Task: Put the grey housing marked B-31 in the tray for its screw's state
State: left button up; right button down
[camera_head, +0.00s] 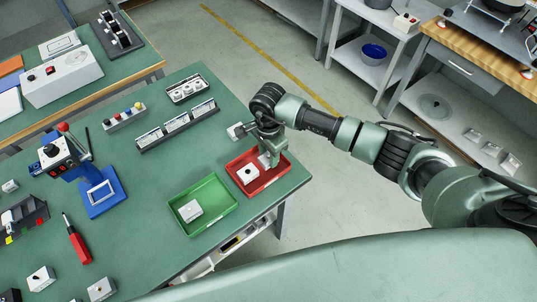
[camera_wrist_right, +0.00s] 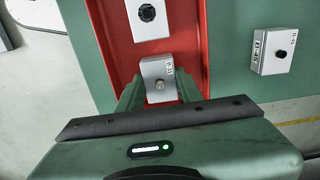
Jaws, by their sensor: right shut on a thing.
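My right gripper (camera_head: 268,162) points down over the red tray (camera_head: 284,174) in the head view. In the right wrist view my right gripper (camera_wrist_right: 160,92) is shut on a light grey housing (camera_wrist_right: 158,77) with a round metallic screw head in its face. The small label beside the screw is too blurred to read surely. The housing is over or inside the red tray; I cannot tell whether it touches the floor. The green tray (camera_head: 228,209) stands left of the red one. My left gripper is not in view.
Another housing (camera_head: 248,174) with a dark round spot lies in the red tray, close to the held one. One housing (camera_head: 190,211) lies in the green tray. A blue-based press (camera_head: 100,195), a red-handled screwdriver (camera_head: 77,241) and several loose housings occupy the table's left side.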

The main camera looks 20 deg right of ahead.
jog(key=c, duration=0.9)
grip_release()
jog(key=shift+o, duration=0.2)
jog(key=shift+r+b, duration=0.75)
jog(key=shift+r, duration=3.15)
